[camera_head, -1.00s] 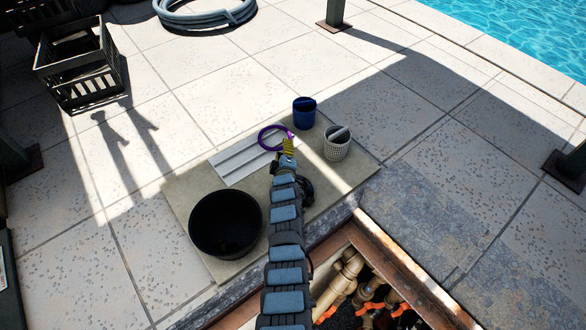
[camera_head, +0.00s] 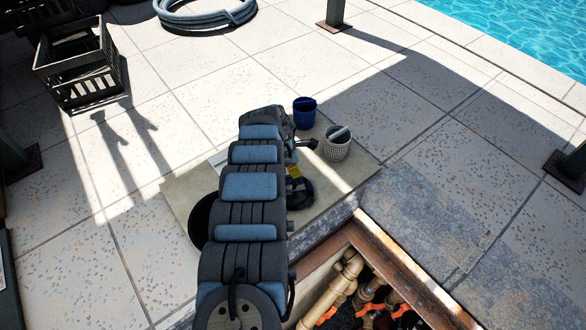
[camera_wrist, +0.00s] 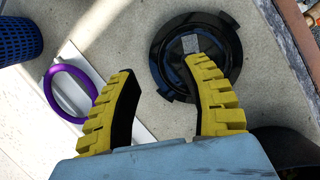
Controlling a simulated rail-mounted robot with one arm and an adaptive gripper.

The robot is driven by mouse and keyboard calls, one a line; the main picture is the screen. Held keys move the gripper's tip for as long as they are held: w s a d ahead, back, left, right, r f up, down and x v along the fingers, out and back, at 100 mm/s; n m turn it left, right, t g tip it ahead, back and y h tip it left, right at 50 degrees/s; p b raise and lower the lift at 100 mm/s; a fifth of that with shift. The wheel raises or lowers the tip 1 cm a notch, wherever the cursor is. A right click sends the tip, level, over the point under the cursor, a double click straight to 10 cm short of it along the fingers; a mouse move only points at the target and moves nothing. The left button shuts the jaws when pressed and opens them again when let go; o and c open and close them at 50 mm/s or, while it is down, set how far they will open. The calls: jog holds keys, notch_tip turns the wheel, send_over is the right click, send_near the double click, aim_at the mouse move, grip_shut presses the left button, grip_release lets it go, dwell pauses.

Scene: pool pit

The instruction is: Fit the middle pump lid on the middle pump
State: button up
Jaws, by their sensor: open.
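A round black lid (camera_wrist: 193,33) with small edge tabs and a grey label lies flat on the mat in the wrist view. It shows partly in the head view (camera_head: 303,194), beside my arm. My gripper (camera_wrist: 160,68) is open and empty, its yellow fingers pointing toward the mat. The right finger overlaps the lid in the picture; the left finger is left of it, and I cannot tell the height between them. I cannot pick out the middle pump; pipes with orange handles (camera_head: 347,280) show in the pit.
A purple ring (camera_wrist: 53,98) lies on a white panel (camera_wrist: 101,115) left of the gripper. A blue basket (camera_head: 304,113) and a white perforated basket (camera_head: 336,148) stand at the mat's far right. A black tub (camera_head: 199,222) is mostly hidden behind my arm. The pit has a rusty rim (camera_head: 405,272).

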aim_at(293, 184)
jog(key=shift+s+a+r+n+g, duration=0.15)
jog(key=shift+s+r+g, duration=0.2)
jog(key=shift+s, duration=0.25)
jog(key=shift+s+r+n+g, duration=0.15)
jog(key=shift+s+r+g, duration=0.1)
jog(key=shift+s+r, duration=0.3)
jog(key=shift+s, duration=0.45)
jog(key=shift+f+b, duration=3.1)
jog(key=shift+f, duration=1.35)
grip_shut()
jog(key=shift+r, duration=0.15)
jog(key=shift+w+r+p, duration=0.1)
jog(key=shift+r+p, duration=1.35)
jog(key=shift+r, duration=0.45)
